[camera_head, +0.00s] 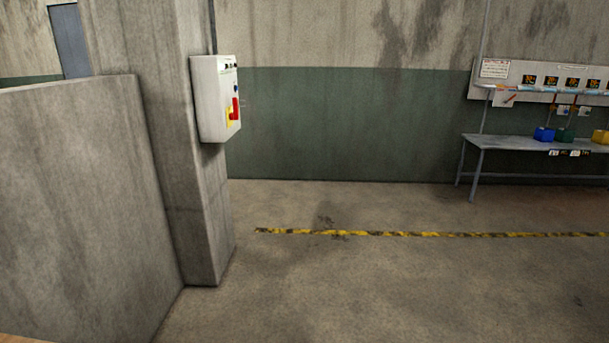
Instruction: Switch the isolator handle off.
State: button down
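The isolator handle (235,108) is red and sits on a yellow plate (229,117) on the front of a white-grey box (208,98). The box is mounted on a concrete pillar, left of the picture's middle, and I see it at a steep angle. The handle looks roughly upright, but its exact setting is too small to tell. Small dark fittings and a blue spot show above it on the box. My gripper is not in view.
A concrete pillar (166,190) and a low concrete wall (75,200) stand at left. A worn yellow-black floor line (430,234) crosses open floor. A grey bench (510,143) with blue, green and yellow bins stands at far right, under a labelled panel.

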aim_at(234, 115)
jog(key=i+l+u, duration=0.1)
jog(key=i, duration=1.8)
jog(key=i+j+u, duration=0.25)
jog(key=i, duration=0.5)
jog(key=i+u, duration=0.3)
jog(key=i, duration=0.4)
jog(key=i+j, duration=0.65)
jog(key=j, duration=0.15)
jog(key=z, duration=0.05)
